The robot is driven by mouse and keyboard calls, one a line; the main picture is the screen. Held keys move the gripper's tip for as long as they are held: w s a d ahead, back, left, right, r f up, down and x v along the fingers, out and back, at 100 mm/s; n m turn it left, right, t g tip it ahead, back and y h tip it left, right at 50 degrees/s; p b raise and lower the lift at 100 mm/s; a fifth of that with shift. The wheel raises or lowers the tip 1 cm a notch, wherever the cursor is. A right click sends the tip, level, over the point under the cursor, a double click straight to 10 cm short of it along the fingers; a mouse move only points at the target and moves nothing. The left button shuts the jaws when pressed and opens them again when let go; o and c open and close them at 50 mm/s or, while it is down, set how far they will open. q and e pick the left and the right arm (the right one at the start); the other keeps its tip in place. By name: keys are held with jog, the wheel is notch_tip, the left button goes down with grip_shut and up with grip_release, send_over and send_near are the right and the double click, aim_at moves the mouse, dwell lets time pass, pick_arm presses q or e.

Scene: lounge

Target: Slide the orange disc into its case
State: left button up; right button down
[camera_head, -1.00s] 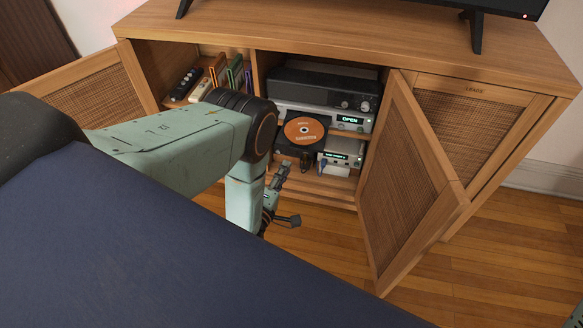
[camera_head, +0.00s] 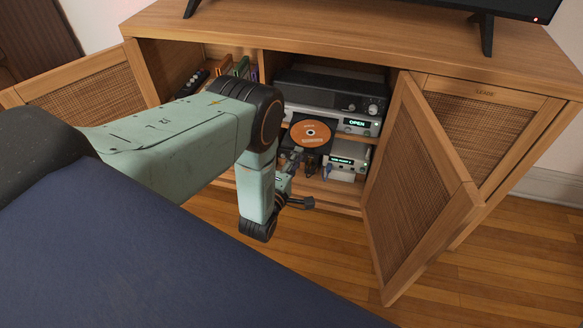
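The orange disc (camera_head: 311,132) lies flat, label up, on the black pulled-out tray (camera_head: 293,146) of a player whose display reads OPEN (camera_head: 357,124). My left gripper (camera_head: 293,168) is low in front of the cabinet, just below and left of the disc tray. It is small, dark and partly hidden by my wrist, so I cannot tell how its fingers stand. I see no contact with the disc. Upright slim cases (camera_head: 241,68) with coloured spines stand in the left compartment, partly behind my arm. Which one belongs to the disc is unclear. My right gripper is out of view.
The open right door (camera_head: 420,190) juts forward beside the player, and the open left door (camera_head: 85,98) swings out at left. A black receiver (camera_head: 330,90) is above the tray. A smaller lit device (camera_head: 346,160) is below. Wooden floor in front is clear.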

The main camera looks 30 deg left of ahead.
aim_at(301, 141)
pick_arm(q)
jog(key=shift+w+a+b, duration=0.15)
jog(key=shift+w+b, duration=0.35)
jog(key=shift+w, duration=0.5)
jog(key=shift+w+a+b, duration=0.1)
jog(key=shift+w+b, duration=0.35)
jog(key=shift+w, duration=0.55)
grip_shut()
jog(key=shift+r, duration=0.1)
jog(key=shift+r+p, duration=0.35)
jog(key=shift+p, duration=0.05)
jog(key=shift+r+p, duration=0.85)
jog(key=shift+r, duration=0.2)
